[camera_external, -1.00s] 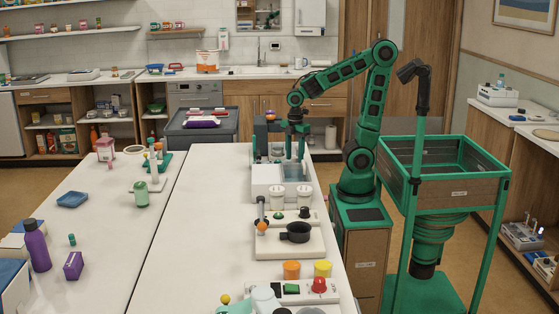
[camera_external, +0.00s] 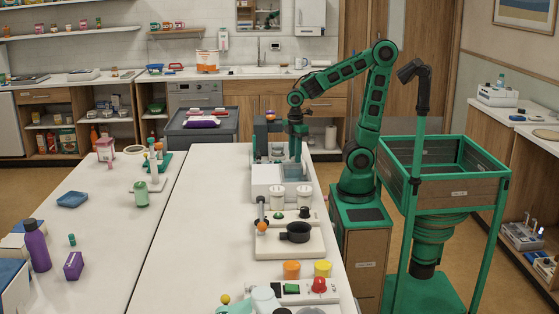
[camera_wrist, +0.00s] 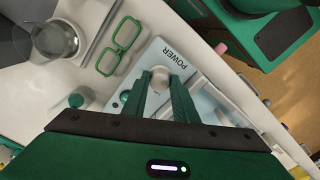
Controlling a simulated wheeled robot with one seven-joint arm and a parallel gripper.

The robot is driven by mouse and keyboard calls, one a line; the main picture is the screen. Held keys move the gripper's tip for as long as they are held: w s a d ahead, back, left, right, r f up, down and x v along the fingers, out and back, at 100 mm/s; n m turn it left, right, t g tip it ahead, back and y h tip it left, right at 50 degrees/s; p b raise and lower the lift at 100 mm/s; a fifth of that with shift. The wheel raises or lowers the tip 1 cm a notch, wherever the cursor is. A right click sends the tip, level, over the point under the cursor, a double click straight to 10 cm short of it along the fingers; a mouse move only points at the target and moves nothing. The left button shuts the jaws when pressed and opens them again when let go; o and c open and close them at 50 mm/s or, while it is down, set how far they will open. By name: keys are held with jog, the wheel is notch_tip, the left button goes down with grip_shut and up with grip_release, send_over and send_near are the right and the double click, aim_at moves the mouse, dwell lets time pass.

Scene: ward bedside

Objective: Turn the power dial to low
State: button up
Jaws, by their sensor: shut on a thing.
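In the wrist view, the power dial (camera_wrist: 160,74) is a pale round knob on a light panel (camera_wrist: 152,56) beside the printed word POWER. My gripper (camera_wrist: 161,84) is shut on the dial, with one green finger at each side. The fingers hide part of the dial, and I cannot read its setting. In the external view, my gripper (camera_external: 297,158) points down over the far end of the long white table, at the pale device. The dial is hidden there.
Green glasses (camera_wrist: 121,46) and a glass pot (camera_wrist: 55,40) lie near the panel. In the external view, two white-lidded jars (camera_external: 291,194) and a board with a black pan (camera_external: 295,232) stand nearer the camera.

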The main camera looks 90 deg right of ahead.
jog(key=m, duration=0.4)
jog(key=shift+r+m, duration=0.1)
jog(key=shift+m, duration=0.2)
jog(key=m, duration=0.4)
jog(key=shift+w, duration=0.1)
jog(key=shift+a+m, duration=0.1)
jog(key=shift+m, duration=0.2)
jog(key=o, duration=1)
jog(key=shift+o, duration=0.2)
notch_tip(320, 180, up, 11)
jog(key=shift+f, duration=0.2)
jog(key=s+d+f+m, duration=0.3)
jog(key=s+d+f, duration=0.5)
jog(key=s+f, duration=0.2)
jog(key=shift+s, duration=0.65)
